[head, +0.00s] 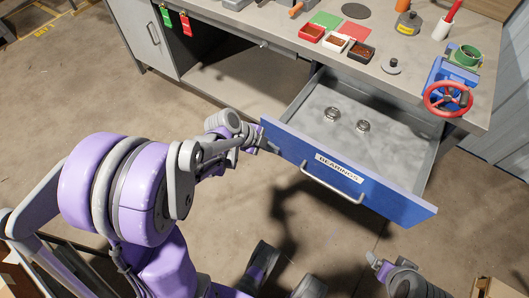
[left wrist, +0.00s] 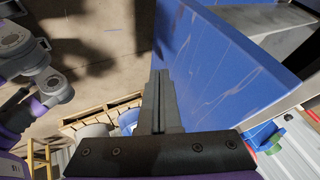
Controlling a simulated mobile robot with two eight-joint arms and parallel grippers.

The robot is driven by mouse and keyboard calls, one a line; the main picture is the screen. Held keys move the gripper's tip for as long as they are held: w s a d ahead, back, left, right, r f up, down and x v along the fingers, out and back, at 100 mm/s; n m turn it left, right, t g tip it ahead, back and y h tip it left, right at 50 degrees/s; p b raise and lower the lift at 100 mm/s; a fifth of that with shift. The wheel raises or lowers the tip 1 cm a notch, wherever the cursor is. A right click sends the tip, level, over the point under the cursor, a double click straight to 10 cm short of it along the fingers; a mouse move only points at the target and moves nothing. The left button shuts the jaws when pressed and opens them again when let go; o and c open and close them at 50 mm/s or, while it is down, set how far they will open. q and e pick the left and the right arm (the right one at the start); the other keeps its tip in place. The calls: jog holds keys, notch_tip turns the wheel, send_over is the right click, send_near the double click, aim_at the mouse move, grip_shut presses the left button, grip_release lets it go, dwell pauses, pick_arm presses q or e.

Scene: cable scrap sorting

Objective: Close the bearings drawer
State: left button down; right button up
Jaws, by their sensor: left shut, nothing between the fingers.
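The bearings drawer (head: 375,187) stands pulled out of the workbench, its blue front carrying a "BEARINGS" label (head: 339,168) and a curved metal handle (head: 332,186). Two metal bearings (head: 331,114) and (head: 362,126) lie inside it. My left gripper (head: 270,147) is shut and empty at the left end of the drawer front; I cannot tell whether it touches. In the left wrist view its shut fingers (left wrist: 161,82) are beside the blue drawer front (left wrist: 215,70). My right gripper (head: 377,264) is low at the bottom right, away from the drawer; its jaws are unclear.
The workbench top (head: 285,43) holds small red, white and black bins, a green mat (head: 326,20) and a blue vise with a red wheel (head: 448,98). An open bay (head: 245,65) is left of the drawer. The floor before the drawer is mostly clear.

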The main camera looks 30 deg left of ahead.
pick_arm(q)
jog(key=shift+w, duration=0.4)
jog(key=p, duration=0.2)
send_over(314, 104)
jog(key=shift+w+a, duration=0.1)
jog(key=shift+a, duration=0.05)
dwell(0.7)
